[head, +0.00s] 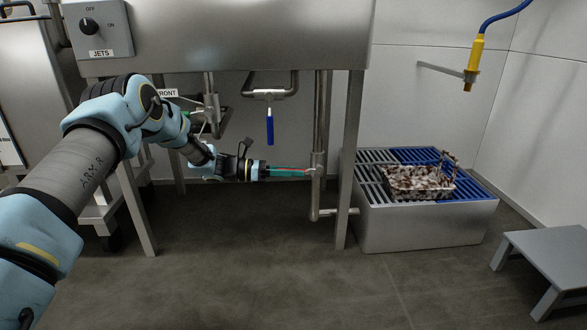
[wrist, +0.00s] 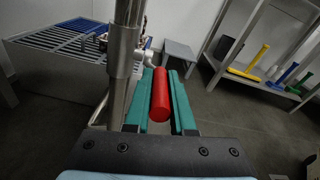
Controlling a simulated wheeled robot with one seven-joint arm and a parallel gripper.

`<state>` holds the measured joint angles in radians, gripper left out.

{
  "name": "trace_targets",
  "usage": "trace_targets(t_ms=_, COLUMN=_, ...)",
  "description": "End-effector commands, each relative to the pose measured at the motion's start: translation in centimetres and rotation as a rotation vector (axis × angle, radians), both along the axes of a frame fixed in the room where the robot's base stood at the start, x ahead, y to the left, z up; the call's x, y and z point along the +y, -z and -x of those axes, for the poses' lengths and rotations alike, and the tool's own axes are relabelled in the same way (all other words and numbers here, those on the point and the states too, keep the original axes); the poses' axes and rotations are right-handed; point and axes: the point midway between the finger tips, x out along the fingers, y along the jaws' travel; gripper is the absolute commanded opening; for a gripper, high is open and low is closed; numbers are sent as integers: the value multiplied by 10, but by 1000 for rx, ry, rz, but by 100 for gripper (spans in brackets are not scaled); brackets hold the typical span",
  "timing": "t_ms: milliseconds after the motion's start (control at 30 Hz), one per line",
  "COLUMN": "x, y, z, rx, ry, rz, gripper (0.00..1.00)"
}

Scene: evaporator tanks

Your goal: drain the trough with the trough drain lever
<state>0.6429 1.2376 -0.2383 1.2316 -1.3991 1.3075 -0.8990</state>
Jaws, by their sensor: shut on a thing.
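The trough (head: 220,40) is a steel tank across the top of the head view. A red lever handle (wrist: 160,95) lies lengthwise between my green fingers in the wrist view, its far end near a vertical steel pipe (wrist: 125,60). The same pipe (head: 319,130) runs down below the trough's right side in the head view. My gripper (head: 292,171) reaches right to this pipe, roughly level, and is shut on the red handle. Only a thin strip of red shows there. No lettering naming the lever can be read.
A blue-handled lever (head: 270,126) hangs beneath the trough, above my gripper. A steel leg (head: 349,160) stands just right of the pipe. A grated box (head: 425,225) with a brown mottled basket (head: 419,182) is farther right. A grey step stool (head: 550,253) stands at the right edge.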

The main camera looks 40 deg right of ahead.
Motion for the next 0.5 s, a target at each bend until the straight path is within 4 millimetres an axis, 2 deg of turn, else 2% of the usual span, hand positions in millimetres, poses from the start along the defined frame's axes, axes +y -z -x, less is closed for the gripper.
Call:
trace_targets(t_ms=33, x=0, y=-12, z=0, rx=-19, ry=0, rz=-21, gripper=0)
trace_targets(t_ms=100, x=-1, y=-14, z=1, rx=-44, ry=0, rz=-52, gripper=0)
trace_targets(t_ms=500, x=-2, y=-15, z=1, rx=-119, ry=0, rz=-144, gripper=0)
